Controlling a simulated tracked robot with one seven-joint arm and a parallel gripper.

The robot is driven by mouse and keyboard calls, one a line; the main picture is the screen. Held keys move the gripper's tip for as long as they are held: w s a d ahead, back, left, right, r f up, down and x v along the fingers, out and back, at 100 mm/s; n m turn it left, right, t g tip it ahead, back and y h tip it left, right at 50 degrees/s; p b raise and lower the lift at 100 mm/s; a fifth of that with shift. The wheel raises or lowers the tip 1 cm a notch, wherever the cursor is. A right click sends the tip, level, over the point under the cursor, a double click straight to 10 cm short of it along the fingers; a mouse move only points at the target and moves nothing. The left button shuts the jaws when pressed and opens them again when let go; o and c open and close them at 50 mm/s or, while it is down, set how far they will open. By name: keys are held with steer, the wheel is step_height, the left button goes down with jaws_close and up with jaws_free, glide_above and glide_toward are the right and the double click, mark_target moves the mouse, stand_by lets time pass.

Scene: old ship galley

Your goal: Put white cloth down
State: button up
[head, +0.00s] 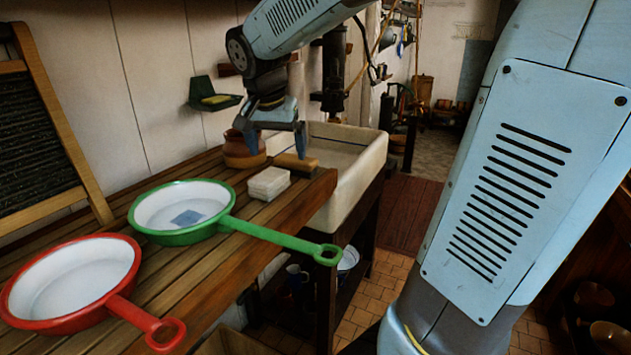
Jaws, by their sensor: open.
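The white cloth (269,183) is a small folded stack lying flat on the slatted wooden counter (215,295), near its right edge. My gripper (270,145) is above and just behind the cloth, pointing down with its two fingers apart. It holds nothing that I can see. The fingertips are close to a brown block, possibly a brush, and a brown clay pot; whether they touch either is unclear.
A green-rimmed pan (181,207) with a blue-grey patch inside and a red-rimmed pan (74,282) stand left; their handles reach over the counter edge. The clay pot (244,150) and brown block (296,162) sit behind the cloth. A pale sink (347,180) adjoins at right.

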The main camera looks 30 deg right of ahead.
steer(key=s+d+f+n+t+y, duration=0.1)
steer(key=s+n, duration=0.6)
steer(key=s, duration=1)
steer(key=shift+s+d+f+n+t+y, duration=0.15)
steer(key=shift+n+t+y, duration=0.15)
steer(key=shift+t+y, duration=0.35)
steer(key=r+m+g+h, duration=0.1)
steer(key=m+g+h, duration=0.25)
steer(key=m, duration=0.75)
glide_above(267, 176)
steer(key=s+a, duration=0.4)
steer(key=shift+t, duration=0.4)
steer(key=x, duration=1.3)
steer(key=shift+w+d, duration=0.2)
steer(key=shift+w, duration=0.2)
steer(key=shift+f, duration=0.3)
